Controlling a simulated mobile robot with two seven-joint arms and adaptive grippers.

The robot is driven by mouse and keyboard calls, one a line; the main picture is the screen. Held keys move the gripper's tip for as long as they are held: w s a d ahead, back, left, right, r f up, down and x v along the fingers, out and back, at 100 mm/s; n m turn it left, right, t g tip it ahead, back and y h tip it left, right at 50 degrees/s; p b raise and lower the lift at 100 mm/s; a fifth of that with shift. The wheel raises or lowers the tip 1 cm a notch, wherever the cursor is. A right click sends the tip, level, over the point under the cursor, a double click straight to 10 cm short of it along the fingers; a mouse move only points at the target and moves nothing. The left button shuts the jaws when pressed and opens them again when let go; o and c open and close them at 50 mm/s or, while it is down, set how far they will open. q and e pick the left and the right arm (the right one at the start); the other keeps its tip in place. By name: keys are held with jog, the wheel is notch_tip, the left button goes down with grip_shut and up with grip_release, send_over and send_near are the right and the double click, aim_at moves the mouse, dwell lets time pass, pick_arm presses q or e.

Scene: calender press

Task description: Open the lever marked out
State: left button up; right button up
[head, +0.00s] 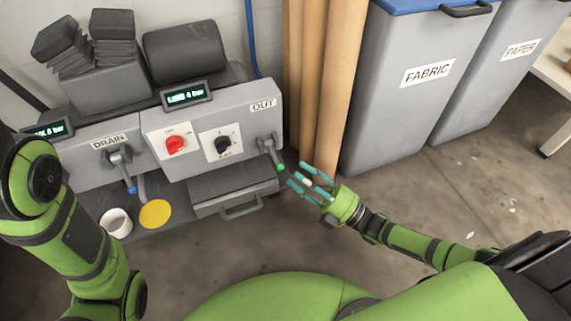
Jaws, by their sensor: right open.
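The OUT lever (273,153) is on the right end of the grey press panel, below the white OUT label (263,104). It has a grey arm that slants down to the right and ends in a green tip. My right gripper (297,177) is open, with its teal fingers pointing left toward the lever's green tip. A small gap seems to lie between them, and nothing is between the fingers. My left arm is at the left edge, and its gripper is not in view.
The DRAIN lever (122,168) with a blue tip, a red knob (175,144) and a black dial (222,145) share the panel. A white cup (116,223) and yellow disc (155,213) sit below. Brown tubes (318,85) and the FABRIC bin (400,110) stand behind my right gripper.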

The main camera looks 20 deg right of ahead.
jog(key=v, duration=0.5)
dwell(0.4)
